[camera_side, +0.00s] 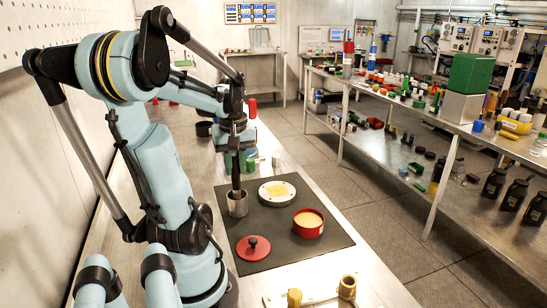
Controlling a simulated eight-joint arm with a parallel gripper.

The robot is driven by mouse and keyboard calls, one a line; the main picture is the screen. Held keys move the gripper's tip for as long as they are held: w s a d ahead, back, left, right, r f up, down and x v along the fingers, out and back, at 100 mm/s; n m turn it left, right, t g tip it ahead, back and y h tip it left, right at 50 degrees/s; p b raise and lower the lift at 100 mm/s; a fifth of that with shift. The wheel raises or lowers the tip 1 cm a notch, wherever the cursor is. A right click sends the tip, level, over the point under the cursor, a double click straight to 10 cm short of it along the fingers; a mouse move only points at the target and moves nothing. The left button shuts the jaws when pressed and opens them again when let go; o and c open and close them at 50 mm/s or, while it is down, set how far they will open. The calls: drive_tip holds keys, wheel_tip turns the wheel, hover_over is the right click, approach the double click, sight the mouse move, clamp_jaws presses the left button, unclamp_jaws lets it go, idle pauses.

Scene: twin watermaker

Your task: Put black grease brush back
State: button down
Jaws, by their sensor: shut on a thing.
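My gripper (236,142) points down over the dark mat (325,256) and is shut on the black grease brush (236,174). The brush hangs upright below the jaws. Its lower end meets the mouth of a grey metal cup (237,207) at the mat's left edge; I cannot tell how deep inside it is. A red tin (308,230) of yellow grease stands open on the mat to the right. Its red lid (253,248) with a knob lies in front. A white round plate (269,199) with a yellow patch on top lies behind the tin.
Brass fittings (347,288) lie at the bench's front edge. Green items (249,164) and dark round containers (204,129) stand behind the mat. A crowded metal shelf table (460,125) stands across the aisle at right. The mat's front right is clear.

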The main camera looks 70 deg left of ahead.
drive_tip(key=shift+f, duration=1.15)
drive_tip(key=c, duration=1)
unclamp_jaws()
drive_tip(key=shift+f, duration=0.15)
drive_tip(key=r, duration=0.4)
drive_tip(key=d+r, duration=0.1)
drive_tip(key=r, duration=0.7)
drive_tip(key=shift+d+r, duration=0.15)
drive_tip(key=shift+d, duration=0.1)
drive_tip(key=w+d+f+m+t, duration=0.2)
drive_tip(key=w+d+m, duration=0.3)
drive_tip(key=d, duration=0.3)
drive_tip(key=w+d+f+m+t+h, duration=0.1)
drive_tip(key=w+d+f+m+t, duration=0.1)
drive_tip(key=w+d+m, duration=0.3)
drive_tip(key=w+d+f+m+t, duration=0.3)
drive_tip(key=d+m, duration=0.5)
drive_tip(key=d, duration=0.4)
drive_tip(key=shift+w+d+f, duration=0.1)
drive_tip(key=shift+w+f, duration=0.25)
drive_tip(key=shift+w, duration=0.25)
drive_tip(key=shift+w+f, duration=0.35)
drive_tip(key=shift+w, duration=0.2)
